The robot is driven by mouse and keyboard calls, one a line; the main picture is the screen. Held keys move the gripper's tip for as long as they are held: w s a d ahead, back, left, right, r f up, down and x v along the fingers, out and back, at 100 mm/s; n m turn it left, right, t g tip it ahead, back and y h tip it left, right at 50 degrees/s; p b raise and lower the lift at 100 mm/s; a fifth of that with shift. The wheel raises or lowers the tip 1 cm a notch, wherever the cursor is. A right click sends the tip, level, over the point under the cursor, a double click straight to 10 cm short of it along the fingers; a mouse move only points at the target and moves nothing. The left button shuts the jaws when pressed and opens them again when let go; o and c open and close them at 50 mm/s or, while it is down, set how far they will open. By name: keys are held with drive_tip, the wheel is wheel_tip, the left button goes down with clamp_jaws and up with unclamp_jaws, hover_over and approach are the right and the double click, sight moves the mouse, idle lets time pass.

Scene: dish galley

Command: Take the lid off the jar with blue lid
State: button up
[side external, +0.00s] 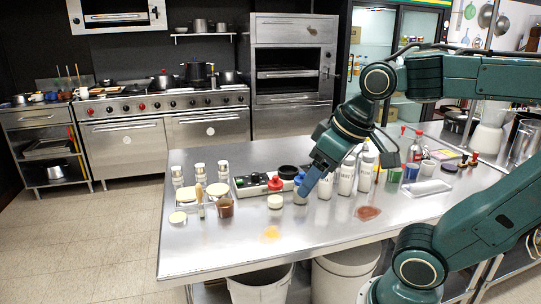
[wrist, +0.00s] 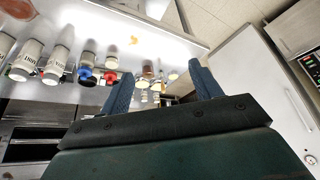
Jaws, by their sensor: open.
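The jar with blue lid (wrist: 88,58) stands in the wrist view left of my fingers, with its blue lid (wrist: 85,74) on it. The wrist view is turned, so the jar appears upside down. In the side view the jar (side external: 300,197) stands on the steel table, partly hidden by my gripper (side external: 304,190). My gripper's blue fingers also show in the wrist view (wrist: 161,68), spread apart with nothing held. The jar is not between them in that view.
A jar with red lid (side external: 275,186) stands just left of it. White bottles (side external: 346,180) stand close on the right.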

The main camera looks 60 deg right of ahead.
drive_tip(key=w+d+r+m+g, duration=0.2)
drive_tip(key=w+d+r+m, duration=0.1)
drive_tip(key=w+d, duration=0.35)
drive_tip(key=w+d+f+m+g, duration=0.1)
drive_tip(key=w+d+f+m, duration=0.1)
drive_tip(key=d, duration=0.6)
drive_tip(key=w+d+f+m+g, duration=0.1)
drive_tip(key=w+d, duration=0.3)
drive_tip(key=d, duration=0.4)
drive_tip(key=w+d+f+m+g, duration=0.1)
drive_tip(key=w+d+f+m, duration=0.2)
drive_tip(key=d, duration=0.5)
drive_tip(key=shift+w+f+m+g, duration=0.15)
drive_tip(key=shift+f+m+g, duration=0.15)
drive_tip(key=shift+f+m, duration=0.1)
drive_tip(key=shift+d, duration=0.1)
hover_over(302, 173)
drive_tip(key=shift+w+d+f, duration=0.1)
drive_tip(key=shift+f, duration=2.05)
drive_tip(key=shift+w+f, duration=0.1)
drive_tip(key=shift+f, duration=2)
drive_tip(key=shift+f, duration=2.65)
